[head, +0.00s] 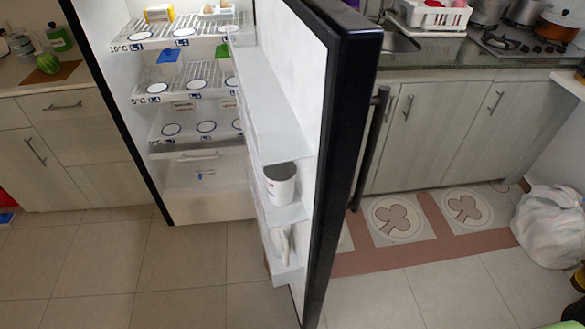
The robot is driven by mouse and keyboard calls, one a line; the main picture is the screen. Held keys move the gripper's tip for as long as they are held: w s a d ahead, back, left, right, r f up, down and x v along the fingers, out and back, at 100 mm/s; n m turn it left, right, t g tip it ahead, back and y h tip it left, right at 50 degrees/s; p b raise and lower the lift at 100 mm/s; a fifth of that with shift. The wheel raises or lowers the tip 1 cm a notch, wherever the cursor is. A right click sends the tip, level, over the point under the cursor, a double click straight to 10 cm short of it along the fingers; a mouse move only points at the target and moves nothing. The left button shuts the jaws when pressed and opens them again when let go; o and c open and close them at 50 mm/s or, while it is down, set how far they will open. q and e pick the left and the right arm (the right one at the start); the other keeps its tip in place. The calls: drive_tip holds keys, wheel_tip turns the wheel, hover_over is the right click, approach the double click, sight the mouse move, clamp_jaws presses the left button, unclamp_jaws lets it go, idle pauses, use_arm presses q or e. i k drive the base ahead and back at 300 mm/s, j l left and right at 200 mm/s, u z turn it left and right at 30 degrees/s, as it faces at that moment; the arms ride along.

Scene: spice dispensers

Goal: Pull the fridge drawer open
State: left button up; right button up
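The fridge (110,95) stands open at the left of centre, its dark-edged door (345,130) swung out toward me. The white fridge drawer (208,203) is at the bottom of the compartment, below the shelves. It looks pushed in. The door hides part of the compartment's right side. Neither of my grippers is in view.
The door shelves hold a white tub (280,184) and a pale bottle (282,246). Fridge shelves carry a yellow box (159,13) and several round labels. Cabinets flank the fridge. A white bag (550,225) lies at the right. The tiled floor (150,275) in front is clear.

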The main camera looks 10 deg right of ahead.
sight(211, 152)
drive_tip(key=i+l+u, duration=0.3)
drive_tip(key=l, duration=0.45)
drive_tip(key=l+u, duration=0.35)
drive_tip(key=l, duration=0.4)
drive_tip(key=l+u, duration=0.3)
drive_tip(key=l, duration=0.5)
drive_tip(key=k+j+z, duration=0.1)
drive_tip(key=j, duration=0.4)
drive_tip(key=i+j+z, duration=0.15)
drive_tip(key=j, duration=0.35)
drive_tip(key=j+z, duration=0.1)
drive_tip(key=j, duration=0.35)
drive_tip(key=i+j+z, duration=0.15)
drive_tip(key=j, duration=0.4)
